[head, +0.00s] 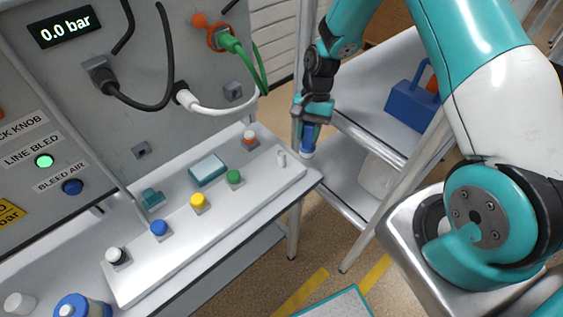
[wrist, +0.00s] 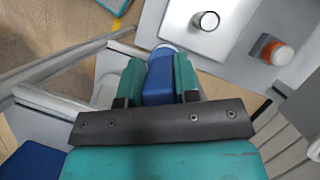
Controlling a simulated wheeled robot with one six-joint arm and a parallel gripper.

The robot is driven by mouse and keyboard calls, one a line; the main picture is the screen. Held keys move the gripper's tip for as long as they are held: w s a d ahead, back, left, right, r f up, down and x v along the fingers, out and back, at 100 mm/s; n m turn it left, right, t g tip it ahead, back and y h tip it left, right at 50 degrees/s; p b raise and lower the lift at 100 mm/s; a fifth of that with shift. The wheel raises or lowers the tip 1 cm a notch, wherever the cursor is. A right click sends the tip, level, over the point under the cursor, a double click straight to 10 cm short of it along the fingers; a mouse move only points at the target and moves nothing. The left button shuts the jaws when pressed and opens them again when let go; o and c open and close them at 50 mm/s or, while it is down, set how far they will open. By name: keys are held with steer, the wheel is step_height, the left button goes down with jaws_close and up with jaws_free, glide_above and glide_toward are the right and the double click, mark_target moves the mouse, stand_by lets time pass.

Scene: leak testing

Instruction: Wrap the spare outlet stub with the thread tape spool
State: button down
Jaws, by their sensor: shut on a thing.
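My gripper (head: 310,142) is shut on a blue piece with a white end, which looks like the thread tape spool (head: 307,151). In the wrist view the spool (wrist: 160,80) sits between the two teal fingers of my gripper (wrist: 160,78). A short pale upright stub (head: 282,159), which looks like the spare outlet stub, stands at the right end of the white panel. It also shows at the top of the wrist view (wrist: 206,20). The spool is held to the right of the stub, apart from it, past the bench's right edge.
Hoses hang from the grey wall panel (head: 150,60) behind. A shelf rack with a blue toolbox (head: 408,105) stands at the right. The display reads 0.0 bar.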

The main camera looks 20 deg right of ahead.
stand_by(0.6)
steer(key=shift+d+r+p, duration=0.25)
steer(key=shift+r+p, duration=1.05)
steer(key=shift+r, duration=0.25)
steer(key=shift+d+r+p, duration=0.2)
steer(key=shift+r+p, duration=1.1)
steer(key=shift+r, duration=0.25)
steer(key=shift+f, duration=0.1)
